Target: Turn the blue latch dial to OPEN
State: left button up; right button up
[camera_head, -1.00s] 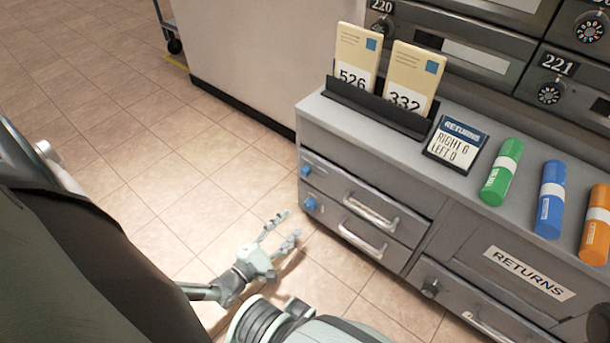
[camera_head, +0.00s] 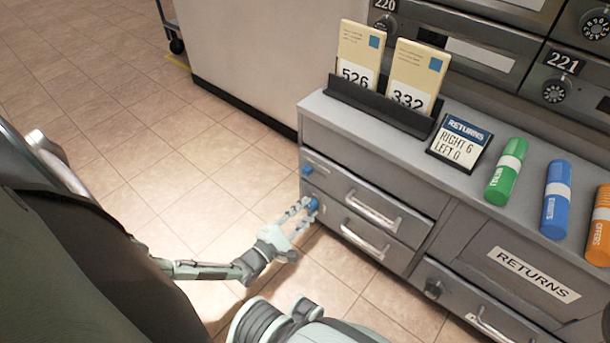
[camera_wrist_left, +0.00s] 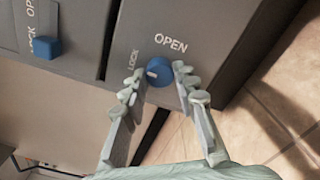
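The lower blue latch dial (camera_head: 312,205) is on the left end of the lower small drawer. In the left wrist view this dial (camera_wrist_left: 159,71) lies between OPEN and LOCK lettering, and its white mark points left, on the LOCK side. My left gripper (camera_head: 298,207) is at this dial. In the left wrist view its fingers (camera_wrist_left: 158,77) are spread on either side of the dial, the left one close to it and a gap on the right. A second blue dial (camera_head: 307,170) is on the drawer above. My right gripper is not in view.
A grey cabinet (camera_head: 375,152) carries envelopes in a black holder (camera_head: 380,106), a RETURNS sign (camera_head: 460,143), and green (camera_head: 507,172), blue (camera_head: 556,200) and orange (camera_head: 600,227) cylinders. Drawer handles (camera_head: 372,210) stick out right of the dials. Open tiled floor lies left.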

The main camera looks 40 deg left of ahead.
pick_arm(q)
grip_shut()
jog(key=m, duration=0.3)
jog(key=shift+m, duration=0.4)
jog(key=m, duration=0.4)
jog(key=shift+m, duration=0.3)
jog(key=m, duration=0.4)
jog(key=shift+m, duration=0.3)
jog(key=m, duration=0.4)
jog(key=shift+m, duration=0.4)
